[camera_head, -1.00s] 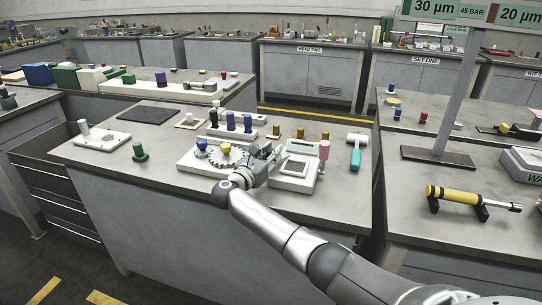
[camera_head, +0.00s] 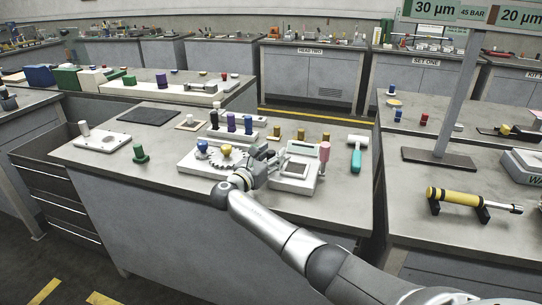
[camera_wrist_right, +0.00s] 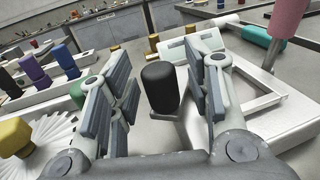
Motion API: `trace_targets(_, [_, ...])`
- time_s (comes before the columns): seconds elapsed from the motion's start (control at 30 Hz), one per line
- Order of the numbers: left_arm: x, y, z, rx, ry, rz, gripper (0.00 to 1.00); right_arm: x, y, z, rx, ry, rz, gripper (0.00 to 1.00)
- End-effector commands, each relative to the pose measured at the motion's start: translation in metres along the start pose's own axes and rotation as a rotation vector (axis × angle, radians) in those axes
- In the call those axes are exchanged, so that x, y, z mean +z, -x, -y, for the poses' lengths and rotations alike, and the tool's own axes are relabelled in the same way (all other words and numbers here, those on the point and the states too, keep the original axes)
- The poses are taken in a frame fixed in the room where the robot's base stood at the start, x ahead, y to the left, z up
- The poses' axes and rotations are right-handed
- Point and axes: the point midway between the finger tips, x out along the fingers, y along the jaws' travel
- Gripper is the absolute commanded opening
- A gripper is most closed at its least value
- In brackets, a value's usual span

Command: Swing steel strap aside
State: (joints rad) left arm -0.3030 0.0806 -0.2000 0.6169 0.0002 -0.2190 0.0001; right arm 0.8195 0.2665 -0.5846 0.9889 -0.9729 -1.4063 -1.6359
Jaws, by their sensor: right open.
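My right gripper (camera_wrist_right: 160,92) is open, with one finger on each side of an upright black knob (camera_wrist_right: 160,90). Gaps show between the knob and both fingers. A narrow grey metal piece (camera_wrist_right: 188,128) shows beside the knob's foot and looks like part of the steel strap; most of it is hidden by my gripper. In the head view my right gripper (camera_head: 268,160) is between a white fixture with a toothed wheel (camera_head: 231,157) and a white box with a framed window (camera_head: 294,171). The strap cannot be made out there. My left gripper is not in view.
A pink-topped post (camera_head: 324,152) stands at the box's right, with a teal-handled mallet (camera_head: 356,155) beyond. A yellow knob (camera_wrist_right: 14,137) and a row of coloured pegs (camera_wrist_right: 65,62) are left of the gripper.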

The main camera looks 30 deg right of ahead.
Motion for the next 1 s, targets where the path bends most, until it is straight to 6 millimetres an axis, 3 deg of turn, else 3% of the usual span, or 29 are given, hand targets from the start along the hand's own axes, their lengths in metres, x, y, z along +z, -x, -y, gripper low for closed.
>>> trace_targets(0.17, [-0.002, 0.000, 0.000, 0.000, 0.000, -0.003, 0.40, -0.001, 0.022, -0.001, 0.004, -0.001, -0.002, 0.45])
trace_targets(0.4, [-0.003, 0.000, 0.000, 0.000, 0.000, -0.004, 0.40, -0.002, 0.075, -0.001, 0.005, -0.001, -0.004, 0.45])
trace_targets(0.6, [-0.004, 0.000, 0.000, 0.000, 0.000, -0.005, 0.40, -0.001, 0.107, -0.001, 0.003, 0.000, -0.002, 0.45])
trace_targets(1.0, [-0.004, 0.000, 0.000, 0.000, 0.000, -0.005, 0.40, 0.000, 0.119, 0.000, 0.001, 0.000, 0.000, 0.45])
